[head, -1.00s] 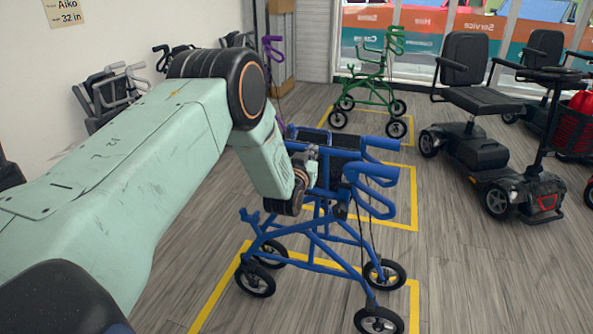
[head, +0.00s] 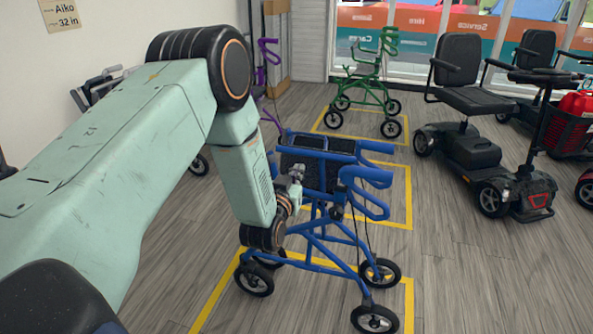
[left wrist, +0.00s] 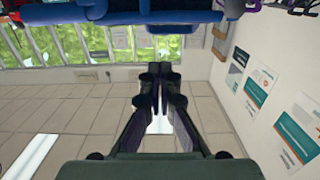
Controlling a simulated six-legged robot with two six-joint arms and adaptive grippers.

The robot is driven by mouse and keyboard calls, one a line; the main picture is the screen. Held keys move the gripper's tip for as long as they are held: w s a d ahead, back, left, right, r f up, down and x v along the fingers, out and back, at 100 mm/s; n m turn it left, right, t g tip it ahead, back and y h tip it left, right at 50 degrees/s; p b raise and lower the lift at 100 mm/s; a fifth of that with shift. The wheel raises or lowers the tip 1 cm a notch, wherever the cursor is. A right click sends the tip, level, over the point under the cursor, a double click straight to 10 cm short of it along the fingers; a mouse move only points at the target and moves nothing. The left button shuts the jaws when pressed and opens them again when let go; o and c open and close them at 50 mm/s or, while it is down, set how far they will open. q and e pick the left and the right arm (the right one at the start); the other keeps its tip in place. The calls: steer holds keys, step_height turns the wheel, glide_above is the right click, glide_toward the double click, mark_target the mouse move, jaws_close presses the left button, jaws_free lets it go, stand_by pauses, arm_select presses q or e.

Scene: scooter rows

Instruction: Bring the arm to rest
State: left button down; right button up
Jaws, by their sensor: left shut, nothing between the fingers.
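My left arm comes in from the left in the head view, bent down at the elbow. Its gripper (head: 297,178) is small and partly hidden there, in front of the blue rollator (head: 335,235) as seen from the head. In the left wrist view the gripper's fingers (left wrist: 155,72) are together, with nothing between them. The wrist view is upside down. A blue part of the rollator (left wrist: 140,16) crosses its top edge, apart from the fingertips. My right gripper is in neither view.
The blue rollator stands in a yellow floor bay (head: 410,290). A green rollator (head: 365,90) stands in a bay behind it. A black mobility scooter (head: 480,150) stands at right. Grey floor (head: 455,280) is clear at lower right. Posters (left wrist: 295,135) hang on the wall.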

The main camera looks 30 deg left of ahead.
arm_select(q)
steer(key=shift+s+f, duration=0.1)
steer(key=shift+f, duration=0.05)
steer(key=s+d+f+g+h, duration=0.1)
steer(key=s+d+f+g, duration=0.25)
steer(key=s+f, duration=0.45)
steer(key=s+d+f+m+g+h, duration=0.1)
steer(key=s+d+f+g+h, duration=0.3)
steer(key=s, duration=0.6)
steer(key=s+d+f+g+y, duration=0.1)
steer(key=s+d+f+g, duration=0.1)
steer(key=s+f+g, duration=0.5)
steer(key=s+d+f+g, duration=0.1)
steer(key=s, duration=0.8)
steer(key=s+d+f+m+g, duration=0.1)
steer(key=s, duration=0.8)
steer(key=shift+s+d+f, duration=0.15)
steer(key=shift+s+f, duration=0.1)
steer(key=shift+f, duration=0.05)
steer(key=shift+g, duration=0.25)
